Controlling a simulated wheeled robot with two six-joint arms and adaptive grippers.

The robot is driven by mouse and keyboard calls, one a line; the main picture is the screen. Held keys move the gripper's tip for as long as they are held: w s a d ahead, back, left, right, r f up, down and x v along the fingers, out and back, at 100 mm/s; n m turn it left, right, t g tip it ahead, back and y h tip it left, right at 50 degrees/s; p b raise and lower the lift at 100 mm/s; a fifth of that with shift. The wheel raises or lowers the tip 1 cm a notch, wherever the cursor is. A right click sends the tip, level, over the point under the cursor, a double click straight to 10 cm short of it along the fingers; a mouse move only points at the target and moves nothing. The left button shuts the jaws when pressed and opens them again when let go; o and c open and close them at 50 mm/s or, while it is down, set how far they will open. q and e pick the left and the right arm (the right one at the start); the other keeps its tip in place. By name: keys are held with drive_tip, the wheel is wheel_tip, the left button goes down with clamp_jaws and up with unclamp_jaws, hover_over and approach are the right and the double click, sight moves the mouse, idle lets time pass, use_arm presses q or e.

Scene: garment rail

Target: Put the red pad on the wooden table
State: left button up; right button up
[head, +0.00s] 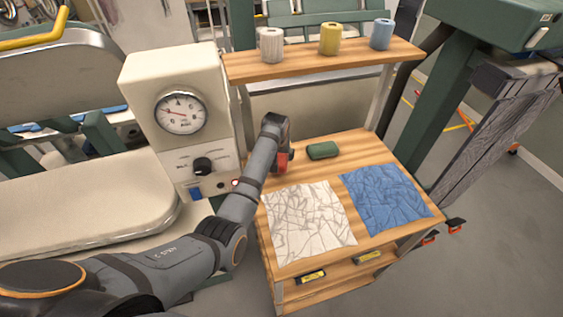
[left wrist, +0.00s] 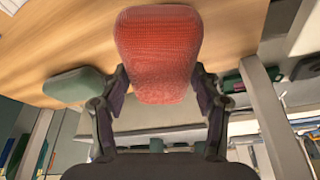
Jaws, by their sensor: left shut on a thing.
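The red pad (left wrist: 158,48) fills the upper middle of the left wrist view, held between my left gripper's two fingers (left wrist: 160,90). In the head view only a small red part of the pad (head: 283,158) shows beside my left gripper (head: 281,150), which hides the rest. The gripper is over the back left part of the wooden table (head: 350,149). I cannot tell whether the pad touches the wood. My right gripper is not in view.
A green pad (head: 322,150) lies just right of my gripper. A white cloth (head: 308,221) and a blue cloth (head: 386,198) lie in front. A shelf (head: 300,64) with three spools stands behind. A cream box with a dial (head: 181,113) stands left.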

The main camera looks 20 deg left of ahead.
sight(279, 161)
use_arm(q)
drive_tip(key=shift+s+f, duration=0.1)
drive_tip(key=shift+f, duration=0.25)
wheel_tip(279, 161, down, 2)
drive_tip(key=shift+f, duration=0.55)
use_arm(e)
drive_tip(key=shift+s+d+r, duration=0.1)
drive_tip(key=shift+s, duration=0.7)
use_arm(q)
drive_tip(key=o, duration=1.2)
drive_tip(key=shift+o, duration=0.2)
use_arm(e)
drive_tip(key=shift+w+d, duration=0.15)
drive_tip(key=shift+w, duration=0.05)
use_arm(q)
drive_tip(key=shift+d+r, duration=0.1)
drive_tip(key=shift+r, duration=0.35)
drive_tip(key=v, duration=1.1)
drive_tip(key=shift+s, duration=0.15)
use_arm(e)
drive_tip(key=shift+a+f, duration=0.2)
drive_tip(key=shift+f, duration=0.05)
